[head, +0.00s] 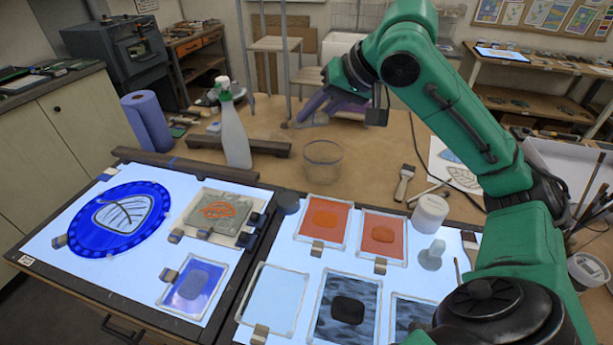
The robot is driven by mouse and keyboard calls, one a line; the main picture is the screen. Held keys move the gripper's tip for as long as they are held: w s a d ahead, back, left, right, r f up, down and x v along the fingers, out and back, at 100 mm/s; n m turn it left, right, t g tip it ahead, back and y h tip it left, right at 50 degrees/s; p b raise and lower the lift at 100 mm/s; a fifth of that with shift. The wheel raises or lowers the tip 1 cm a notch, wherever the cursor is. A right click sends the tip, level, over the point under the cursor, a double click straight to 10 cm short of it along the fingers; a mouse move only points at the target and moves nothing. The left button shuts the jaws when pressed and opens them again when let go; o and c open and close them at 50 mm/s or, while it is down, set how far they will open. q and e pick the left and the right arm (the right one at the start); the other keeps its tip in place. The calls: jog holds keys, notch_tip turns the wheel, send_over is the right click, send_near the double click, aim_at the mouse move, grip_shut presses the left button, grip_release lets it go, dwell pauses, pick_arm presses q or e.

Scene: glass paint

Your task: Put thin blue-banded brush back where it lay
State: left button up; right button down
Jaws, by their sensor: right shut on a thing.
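My right gripper (300,118) hangs over the back middle of the brown worktable, its arm reaching in from the right. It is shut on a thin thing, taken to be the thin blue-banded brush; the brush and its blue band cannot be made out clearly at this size. A wide, dark-bristled brush (404,183) lies on the table right of the glass jar (322,161). A thin-handled tool (428,191) lies beside it. A thin brush (457,270) lies at the right edge of the light panel. My left gripper is out of view.
A spray bottle (234,130) and blue paper roll (147,122) stand at the left. A dark wooden rail (272,147) lies behind the light panels. A white jar (430,213) stands at right. Several glass pieces cover the panels. The table behind the jar is mostly clear.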

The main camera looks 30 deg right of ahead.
jog(key=f+n+t+b, duration=0.1)
jog(key=n+t+b, duration=0.1)
jog(key=b, duration=0.2)
jog(key=shift+r+h, duration=0.3)
jog(key=n+t+b, duration=0.1)
jog(key=n+b, duration=0.1)
jog(key=b, duration=0.1)
jog(key=n+t+b, duration=0.1)
jog(key=t+b, duration=0.1)
jog(key=b, duration=0.2)
jog(key=shift+f+n, duration=0.4)
jog(key=shift+r+n+b, duration=0.2)
jog(key=shift+n+b, duration=0.1)
jog(key=shift+b, duration=0.15)
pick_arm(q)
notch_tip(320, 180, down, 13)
pick_arm(e)
jog(key=shift+r+t, duration=0.3)
jog(key=shift+r, duration=0.05)
